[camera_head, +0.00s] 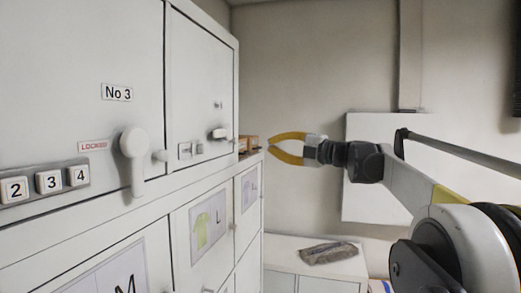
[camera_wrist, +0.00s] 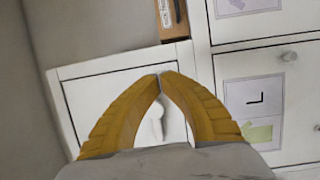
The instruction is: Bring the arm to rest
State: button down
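My gripper (camera_head: 269,146) hangs in the air in the head view, just right of the far end of the white locker block (camera_head: 205,100). Its two yellow fingers curve inward. In the wrist view the fingertips (camera_wrist: 162,75) meet, with nothing visibly held between them. A pale grey shape (camera_wrist: 157,118) shows through the gap between the fingers, beyond them; I cannot tell what it is. My arm reaches in from the right side of the head view.
The locker has a number pad (camera_head: 48,183), a white handle (camera_head: 133,145) and labelled lower doors (camera_head: 210,224). A brown wooden item (camera_head: 249,143) lies on its ledge near my fingertips. A grey bundle (camera_head: 328,253) lies on a low white cabinet (camera_head: 283,245) below.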

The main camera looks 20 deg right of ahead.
jog(key=s+d, duration=0.3)
jog(key=d, duration=0.1)
jog(key=s+a+f+m+h+b, duration=0.2)
jog(key=s+f+m+h+b, duration=0.25)
jog(key=f+m+b, duration=0.55)
jog(key=s+a+f+m+h+b, duration=0.4)
jog(key=f+b, duration=0.3)
jog(key=f, duration=0.8)
jog(key=s+a+f+m+h+b, duration=0.1)
jog(key=s+f+m+h+b, duration=0.2)
jog(key=f+m+h+b, duration=0.65)
jog(key=s+a+f+g+y+b, duration=0.2)
jog(key=s+a+f, duration=0.3)
jog(key=f, duration=0.9)
jog(key=s+a+f+g+y+b, duration=0.3)
jog(key=s+f, duration=0.6)
jog(key=f, duration=0.6)
jog(key=s+a+f+g+y+b, duration=0.3)
jog(key=s+a+f+b, duration=0.3)
jog(key=f, duration=0.9)
jog(key=shift+s+a+f+m+g, duration=0.3)
jog(key=shift+s+a+g, duration=0.2)
jog(key=shift+s+a, duration=0.2)
jog(key=shift+r, duration=0.1)
